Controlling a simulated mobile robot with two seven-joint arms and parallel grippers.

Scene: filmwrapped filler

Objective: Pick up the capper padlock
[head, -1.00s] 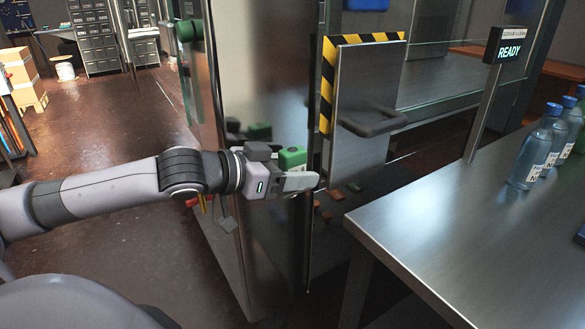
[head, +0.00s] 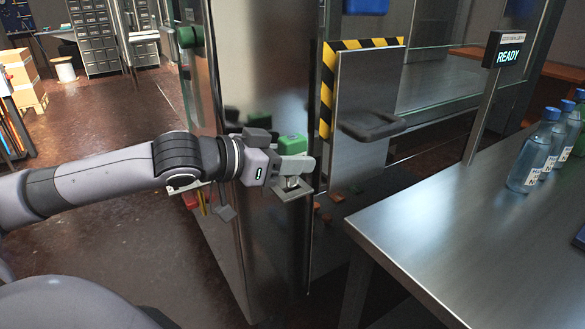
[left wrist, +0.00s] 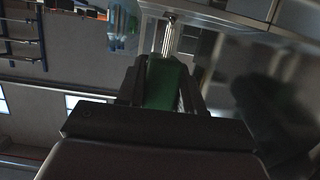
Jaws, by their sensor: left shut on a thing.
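The capper padlock (head: 292,145) has a green body and sits at my left gripper (head: 296,165), in front of the tall metal cabinet. In the left wrist view its green body (left wrist: 166,84) lies between the two dark fingers, with a bright metal shackle (left wrist: 168,36) beyond it. My left gripper is shut on the padlock. A small metal bracket (head: 290,192) shows just below the fingers. Whether the shackle is clear of this bracket is hard to tell. My right gripper is in neither view.
The steel cabinet (head: 262,55) stands close behind the gripper and reflects it. A steel table (head: 450,225) with blue-capped bottles (head: 528,155) is at the right. A striped guard panel (head: 368,85) and a READY sign (head: 509,54) stand behind.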

